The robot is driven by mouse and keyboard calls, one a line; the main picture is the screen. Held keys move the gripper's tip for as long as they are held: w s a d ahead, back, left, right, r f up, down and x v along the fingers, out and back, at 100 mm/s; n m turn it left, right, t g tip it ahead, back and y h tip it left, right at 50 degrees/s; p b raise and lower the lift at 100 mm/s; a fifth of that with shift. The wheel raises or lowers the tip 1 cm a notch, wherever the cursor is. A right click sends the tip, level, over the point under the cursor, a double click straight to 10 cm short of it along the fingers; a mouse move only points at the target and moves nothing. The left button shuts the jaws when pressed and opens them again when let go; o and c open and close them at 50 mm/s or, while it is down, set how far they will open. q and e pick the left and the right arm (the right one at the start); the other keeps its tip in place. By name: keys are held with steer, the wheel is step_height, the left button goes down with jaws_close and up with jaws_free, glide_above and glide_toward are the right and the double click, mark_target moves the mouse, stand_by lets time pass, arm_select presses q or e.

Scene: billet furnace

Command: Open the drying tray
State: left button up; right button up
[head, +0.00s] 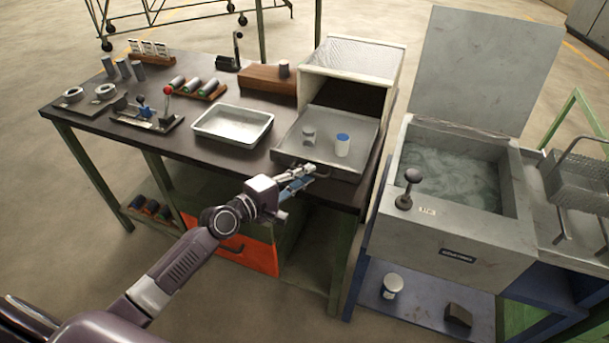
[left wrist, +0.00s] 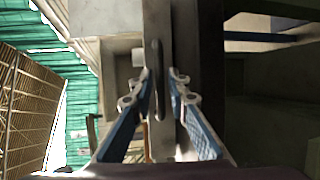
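The drying tray (head: 312,150) is a flat grey tray, standing well out from the open-fronted box (head: 347,57) at the table's right end. My left gripper (head: 312,170) is at this handle. In the left wrist view the handle (left wrist: 158,80) is a dark upright bar between the two fingers (left wrist: 161,76). The fingers look apart, with a small gap at the right finger. My right gripper is not in view.
A metal pan (head: 233,126), a lever fixture (head: 150,116) and several cylinders stand left of the tray on the dark table (head: 95,140). An orange drawer (head: 245,254) is below.

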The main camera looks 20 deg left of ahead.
arm_select(q)
steer(key=v, duration=1.2)
steer(key=shift+r, duration=0.1)
steer(key=s+a+f+m+g+y, duration=0.2)
steer(key=s+a+f, duration=0.1)
steer(key=f, duration=0.8)
steer(key=s+a+f+m+g+y, duration=0.1)
steer(key=s+a+f+m+y, duration=0.2)
steer(key=f, duration=0.8)
steer(key=s+a+f+g+y, duration=0.1)
steer(key=s+a+f+g, duration=0.2)
steer(key=f, duration=0.9)
steer(key=s+d+f+m+g, duration=0.3)
steer(key=s+f+m, duration=0.2)
steer(key=s+f, duration=0.9)
steer(key=s+d+f+m+g, duration=0.2)
steer(key=s+d+f+m, duration=0.1)
steer(key=s, duration=0.7)
steer(key=s+d+f+m+g, duration=0.2)
steer(key=s+d+f, duration=0.3)
steer(key=s, duration=0.6)
steer(key=shift+d+m+g+y, duration=0.2)
steer(key=shift+m+g+y, duration=0.15)
steer(key=shift+m, duration=0.45)
